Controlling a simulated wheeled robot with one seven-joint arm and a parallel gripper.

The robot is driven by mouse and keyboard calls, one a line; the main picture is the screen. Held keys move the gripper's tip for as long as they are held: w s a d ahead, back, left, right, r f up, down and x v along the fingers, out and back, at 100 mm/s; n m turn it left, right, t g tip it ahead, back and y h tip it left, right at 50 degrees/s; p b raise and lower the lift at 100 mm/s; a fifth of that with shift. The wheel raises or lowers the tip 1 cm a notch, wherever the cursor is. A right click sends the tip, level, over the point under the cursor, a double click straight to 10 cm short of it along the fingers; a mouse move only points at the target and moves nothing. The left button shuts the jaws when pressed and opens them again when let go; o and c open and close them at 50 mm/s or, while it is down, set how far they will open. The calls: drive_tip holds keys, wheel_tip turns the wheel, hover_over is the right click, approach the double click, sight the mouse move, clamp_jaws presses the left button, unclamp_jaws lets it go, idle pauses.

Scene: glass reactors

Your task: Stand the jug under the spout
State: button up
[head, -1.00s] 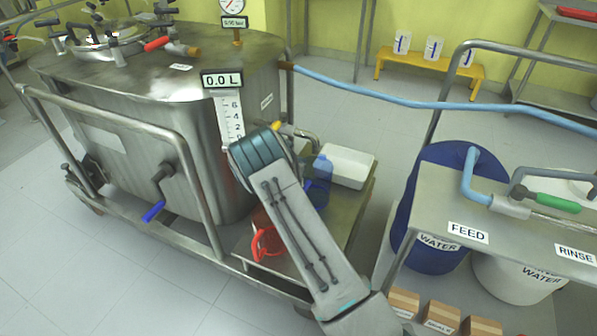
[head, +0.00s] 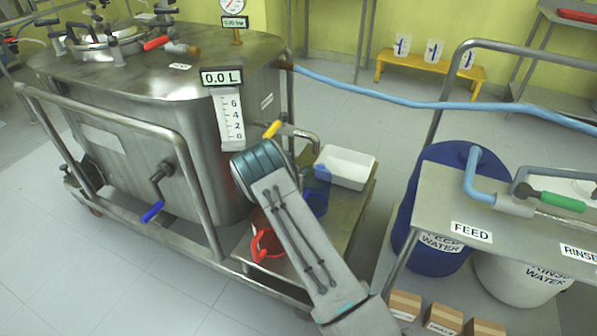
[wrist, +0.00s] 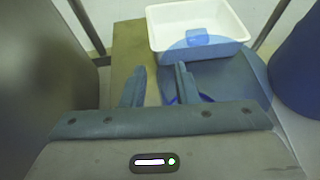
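A clear blue jug (head: 318,192) is on the steel side shelf, partly behind my arm in the head view. In the wrist view its wide blue body (wrist: 240,82) is just right of the fingers. My gripper (wrist: 160,75) has its two fingers apart with bare shelf showing between them; a bit of blue shows by the right finger. Whether it touches the jug I cannot tell. The steel spout (head: 306,134) with a yellow handle (head: 271,129) comes off the tank side, above and behind my gripper. The gripper itself is hidden in the head view.
A white tray (head: 345,168) stands behind the jug; it also shows in the wrist view (wrist: 160,40). A red jug (head: 262,240) is at the shelf's near left. The tank (head: 150,120) is left, a blue drum (head: 425,185) right.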

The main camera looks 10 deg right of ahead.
drive_tip(key=shift+r, duration=0.1)
drive_tip(key=shift+r+p, duration=0.2)
drive_tip(key=shift+p, duration=0.1)
drive_tip(key=p+v, duration=0.2)
drive_tip(key=v, duration=1)
drive_tip(key=s+d+r+m+g, duration=0.7)
drive_tip(key=s+d+r+m, duration=0.5)
drive_tip(key=s+r+m, duration=0.3)
drive_tip(key=s+a+r+m+y, duration=0.1)
drive_tip(key=s+r+m+y, duration=0.1)
drive_tip(key=s, duration=0.6)
drive_tip(key=s+a+r+m+g+y, duration=0.1)
drive_tip(key=s+r+m+y, duration=0.2)
drive_tip(key=s+m, duration=0.3)
drive_tip(key=s+a+r+m+y, duration=0.2)
drive_tip(key=s+m, duration=0.3)
drive_tip(key=s, duration=0.5)
drive_tip(key=shift+r+g+y, duration=0.3)
drive_tip(key=shift+r+y, duration=0.4)
drive_tip(key=shift+r, duration=0.2)
